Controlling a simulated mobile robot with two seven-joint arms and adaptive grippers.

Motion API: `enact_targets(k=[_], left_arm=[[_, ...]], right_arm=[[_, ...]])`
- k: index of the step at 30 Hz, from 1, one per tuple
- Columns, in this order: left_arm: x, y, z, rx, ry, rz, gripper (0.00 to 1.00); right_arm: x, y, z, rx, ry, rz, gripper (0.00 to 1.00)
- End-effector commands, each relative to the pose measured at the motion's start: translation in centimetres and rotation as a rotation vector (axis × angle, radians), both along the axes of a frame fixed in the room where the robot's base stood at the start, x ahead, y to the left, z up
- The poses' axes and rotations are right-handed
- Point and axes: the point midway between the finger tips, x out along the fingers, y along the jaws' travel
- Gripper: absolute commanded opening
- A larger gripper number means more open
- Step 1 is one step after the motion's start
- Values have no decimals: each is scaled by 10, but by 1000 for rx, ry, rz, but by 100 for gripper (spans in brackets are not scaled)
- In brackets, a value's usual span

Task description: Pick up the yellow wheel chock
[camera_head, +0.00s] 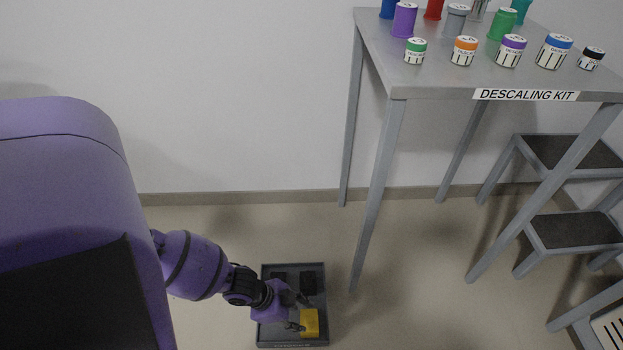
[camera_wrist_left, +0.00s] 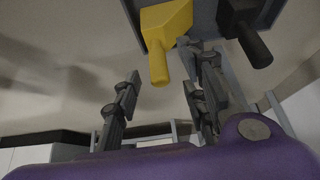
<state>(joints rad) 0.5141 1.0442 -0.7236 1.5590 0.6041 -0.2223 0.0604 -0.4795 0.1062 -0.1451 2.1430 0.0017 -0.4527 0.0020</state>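The yellow wheel chock (camera_head: 310,323) lies in a dark grey tray (camera_head: 322,270) on the floor. In the left wrist view the yellow chock (camera_wrist_left: 168,22) shows its wide body and a handle pointing toward the gap between my fingers. My left gripper (camera_head: 297,313) is low over the tray, beside the yellow chock. In the left wrist view the two fingers of the left gripper (camera_wrist_left: 160,75) are spread, with the handle end near the gap. I cannot tell whether a finger touches it. My right gripper is not in view.
Dark chocks (camera_head: 308,284) share the tray; one dark chock (camera_wrist_left: 243,30) shows right of the yellow one. A grey table (camera_head: 440,80) with several bottles and jars stands at right, its front leg near the tray. A step stool (camera_head: 570,232) is further right. Floor between is clear.

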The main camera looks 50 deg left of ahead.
Motion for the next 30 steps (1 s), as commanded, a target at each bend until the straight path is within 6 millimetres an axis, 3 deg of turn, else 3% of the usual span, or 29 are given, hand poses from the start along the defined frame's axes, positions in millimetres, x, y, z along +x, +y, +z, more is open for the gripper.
enact_targets(k=[5, 13, 21, 30], left_arm=[[5, -7, -16, -1, 1, 0, 39], [19, -21, -50, -2, 3, 2, 39], [22, -24, -54, 0, 2, 0, 39], [22, -24, -54, 0, 2, 0, 3]], right_arm=[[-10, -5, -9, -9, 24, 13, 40], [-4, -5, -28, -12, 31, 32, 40], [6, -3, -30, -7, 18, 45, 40], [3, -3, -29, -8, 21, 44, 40]])
